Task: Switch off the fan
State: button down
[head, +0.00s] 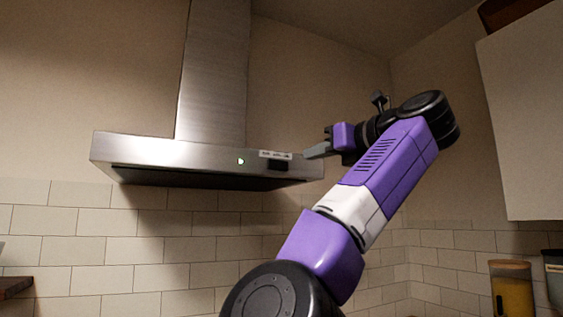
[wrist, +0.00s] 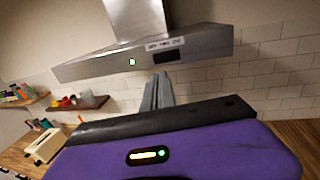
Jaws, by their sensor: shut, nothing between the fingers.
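The fan is a steel range hood (head: 150,152) on the tiled wall, with a tall chimney above it. To the right of the light is a dark switch panel (head: 278,165) under a white label strip; in the wrist view the panel (wrist: 165,56) is clear. My gripper (head: 308,154) is shut and empty, just right of the panel in the head view. In the wrist view its fingers (wrist: 158,80) point up toward the hood, below the panel. Whether it touches the hood cannot be told.
A white wall cabinet (head: 525,110) hangs at the right. Jars, one with yellow contents (head: 512,288), stand at lower right. In the wrist view, a shelf with small items (wrist: 78,106) and a toaster (wrist: 45,146) are at left. The space below the hood looks clear.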

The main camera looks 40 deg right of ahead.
aim_at(274, 163)
jog(key=w+p, duration=0.1)
jog(key=w, duration=0.3)
jog(key=w+p, duration=0.1)
jog(key=w, duration=0.3)
jog(key=w+p, duration=0.1)
jog(key=w, duration=0.3)
jog(key=shift+w+d, duration=0.2)
jog(key=shift+d, duration=0.2)
jog(key=shift+w+a+r+m+h+p, duration=0.2)
jog(key=shift+w+m+h+p, duration=0.25)
jog(key=shift+p, duration=0.4)
jog(key=shift+s+d+f+h, duration=0.1)
jog(key=shift+s+f+h, duration=0.05)
jog(key=shift+s+h, duration=0.1)
